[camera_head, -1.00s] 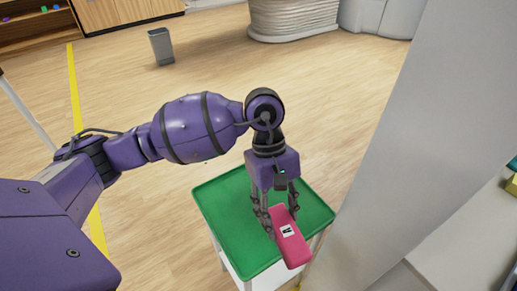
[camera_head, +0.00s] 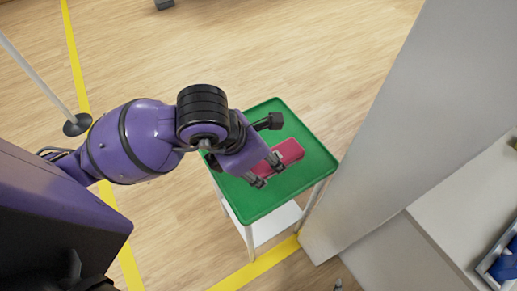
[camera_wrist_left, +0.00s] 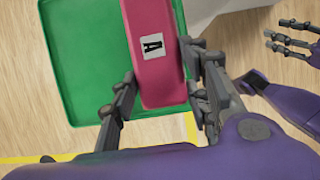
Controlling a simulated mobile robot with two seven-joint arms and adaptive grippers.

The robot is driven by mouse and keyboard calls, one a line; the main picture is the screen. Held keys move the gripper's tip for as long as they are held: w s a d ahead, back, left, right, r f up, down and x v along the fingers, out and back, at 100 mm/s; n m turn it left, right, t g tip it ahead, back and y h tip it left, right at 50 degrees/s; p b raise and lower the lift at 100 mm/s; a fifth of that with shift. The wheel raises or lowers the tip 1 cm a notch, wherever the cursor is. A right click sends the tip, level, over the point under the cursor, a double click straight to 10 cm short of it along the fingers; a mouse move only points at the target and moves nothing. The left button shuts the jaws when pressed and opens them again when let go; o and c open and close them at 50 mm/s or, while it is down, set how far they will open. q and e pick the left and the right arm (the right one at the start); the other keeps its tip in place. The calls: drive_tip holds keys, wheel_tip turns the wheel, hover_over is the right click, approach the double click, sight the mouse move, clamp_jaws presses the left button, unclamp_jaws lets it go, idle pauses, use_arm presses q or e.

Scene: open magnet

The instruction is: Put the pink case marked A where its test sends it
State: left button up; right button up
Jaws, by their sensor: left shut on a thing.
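My left gripper (camera_head: 266,172) is shut on the pink case (camera_head: 287,153), with a finger on each of its long sides. The case is over the green tray top (camera_head: 262,112) of a small white stand; I cannot tell whether it touches the tray. In the left wrist view the case (camera_wrist_left: 150,18) shows a white label with a black A, between the left fingers (camera_wrist_left: 163,88). The green tray (camera_wrist_left: 82,60) lies behind it. My right gripper (camera_wrist_left: 284,37) shows at the right edge of the left wrist view, its fingers apart and empty.
A grey panel (camera_head: 400,110) stands right of the stand. Beyond it is a pale counter (camera_head: 440,235) with a blue-filled tray (camera_head: 490,262) at its edge. A thin pole on a dark round base (camera_head: 77,124) stands at left. Yellow lines mark the open wooden floor.

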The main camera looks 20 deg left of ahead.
use_arm(q)
drive_tip(key=w+a+f, duration=0.1)
drive_tip(key=w+f, duration=0.1)
drive_tip(key=w, duration=0.1)
drive_tip(key=w+a+f, duration=0.2)
drive_tip(key=f, duration=0.1)
drive_tip(key=w+a+f, duration=0.2)
drive_tip(key=w, duration=0.1)
drive_tip(key=shift+w+a+f+p, duration=0.25)
drive_tip(key=shift+w+f+p, duration=0.05)
drive_tip(key=shift+f+p, duration=0.1)
drive_tip(key=shift+w+a+f, duration=0.3)
drive_tip(key=shift+w+f, duration=0.25)
drive_tip(key=shift+f, duration=1.75)
drive_tip(key=o, duration=0.7)
drive_tip(key=shift+f, duration=0.1)
drive_tip(key=o, duration=0.5)
